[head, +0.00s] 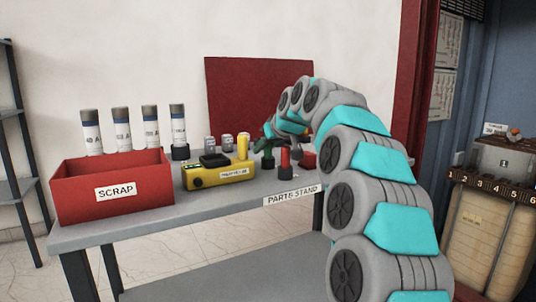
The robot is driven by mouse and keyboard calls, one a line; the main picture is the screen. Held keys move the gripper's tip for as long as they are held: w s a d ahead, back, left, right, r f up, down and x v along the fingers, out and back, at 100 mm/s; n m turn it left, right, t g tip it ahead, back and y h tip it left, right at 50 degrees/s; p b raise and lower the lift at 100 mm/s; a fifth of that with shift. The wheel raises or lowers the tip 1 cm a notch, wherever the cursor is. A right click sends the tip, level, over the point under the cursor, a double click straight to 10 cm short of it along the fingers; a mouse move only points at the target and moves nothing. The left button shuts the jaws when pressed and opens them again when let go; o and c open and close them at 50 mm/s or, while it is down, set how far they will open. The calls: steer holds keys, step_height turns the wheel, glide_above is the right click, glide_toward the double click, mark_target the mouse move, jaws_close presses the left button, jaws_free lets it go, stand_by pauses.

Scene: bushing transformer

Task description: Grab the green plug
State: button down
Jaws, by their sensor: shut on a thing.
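The green plug (268,153) is a small dark-green piece among the parts on the table. My gripper (269,142) reaches down to it from the upper right and is shut on it. The fingers are small and dark here, so the exact grip is hard to see. I cannot tell whether the plug's lower end still touches its dark base or the table.
A red plug (285,158) in a black base stands close by on the right. A yellow cylinder (243,146) and a yellow device (218,174) are to the left. The red SCRAP bin (150,200) fills the table's left end, with several white tubes (122,130) behind.

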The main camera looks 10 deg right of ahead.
steer(key=shift+r, duration=0.15)
step_height(320, 180, up, 10)
steer(key=p, duration=0.3)
steer(key=shift+f, duration=0.2)
stand_by(0.6)
